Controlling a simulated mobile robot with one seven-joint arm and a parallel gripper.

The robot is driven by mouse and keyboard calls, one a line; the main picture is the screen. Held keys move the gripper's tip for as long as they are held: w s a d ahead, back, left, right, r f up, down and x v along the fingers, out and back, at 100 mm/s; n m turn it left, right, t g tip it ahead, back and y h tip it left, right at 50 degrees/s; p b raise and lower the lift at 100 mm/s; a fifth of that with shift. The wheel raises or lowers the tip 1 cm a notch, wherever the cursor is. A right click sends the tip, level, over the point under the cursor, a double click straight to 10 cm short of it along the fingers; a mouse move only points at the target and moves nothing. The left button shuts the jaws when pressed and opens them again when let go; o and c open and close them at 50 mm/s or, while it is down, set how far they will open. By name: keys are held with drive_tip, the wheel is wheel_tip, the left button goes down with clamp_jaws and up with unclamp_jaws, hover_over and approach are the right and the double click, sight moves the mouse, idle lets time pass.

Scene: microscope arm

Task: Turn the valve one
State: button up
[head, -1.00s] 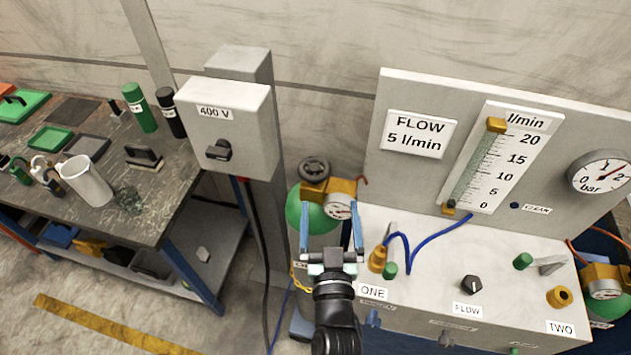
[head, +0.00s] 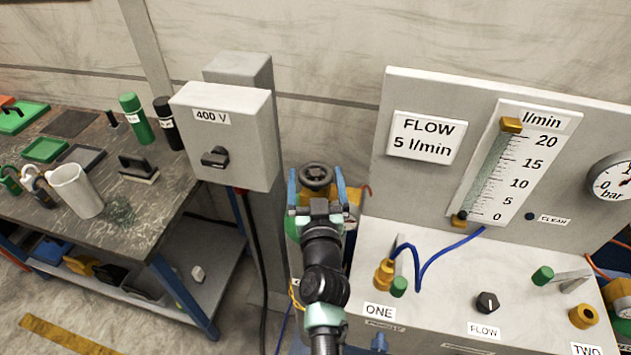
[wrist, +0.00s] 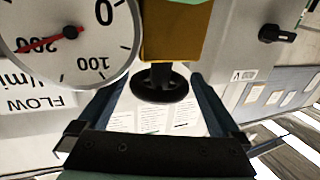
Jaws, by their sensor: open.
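The valve is a black handwheel (head: 317,172) on top of the gas bottle's brass fitting (head: 355,198), behind the ONE end of the panel. In the wrist view the wheel (wrist: 161,86) lies between and slightly beyond the blue fingers, below the brass block (wrist: 176,32). My gripper (head: 316,182) is open and empty, its fingers to either side of the wheel in the head view. I cannot tell whether they touch it. My wrist hides most of the green bottle (head: 292,224). The ONE label (head: 378,311) is on the panel's front left.
A round gauge (wrist: 68,38) with a red needle is close by the left finger in the wrist view. The 400 V box (head: 222,135) stands left of my gripper. The flow panel (head: 440,270), with a blue hose (head: 440,255), is on the right. A workbench (head: 125,195) is at left.

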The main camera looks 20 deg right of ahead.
drive_tip(key=shift+w+d, duration=0.2)
drive_tip(key=shift+w, duration=0.45)
drive_tip(key=shift+r, duration=0.1)
drive_tip(key=shift+c, duration=0.3)
drive_tip(key=c, duration=1)
